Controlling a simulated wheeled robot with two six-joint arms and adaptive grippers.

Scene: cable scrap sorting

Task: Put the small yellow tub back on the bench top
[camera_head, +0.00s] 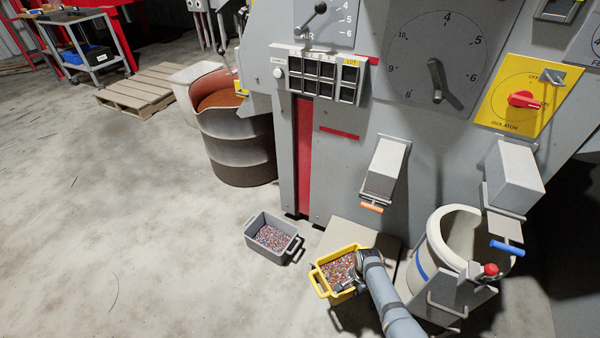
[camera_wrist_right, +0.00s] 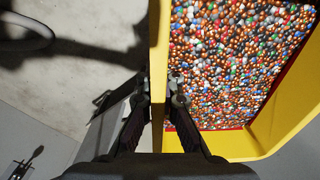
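The small yellow tub (camera_head: 326,289) is in the lower middle of the head view, full of mixed coloured granules. My right gripper (camera_head: 352,284) is at its right side wall. In the right wrist view the two fingertips (camera_wrist_right: 160,98) stand close on either side of the yellow tub wall (camera_wrist_right: 158,50), shut on it. The tub looks level, and a dark shadow lies on the floor below and to its right, apart from it. Its underside is hidden. A beige flat top (camera_head: 350,236) shows just behind the tub; I cannot tell whether they touch. My left gripper is out of view.
A grey tub (camera_head: 288,251) of similar granules stands on the floor left of the yellow one. A drum (camera_head: 232,145) stands further back.

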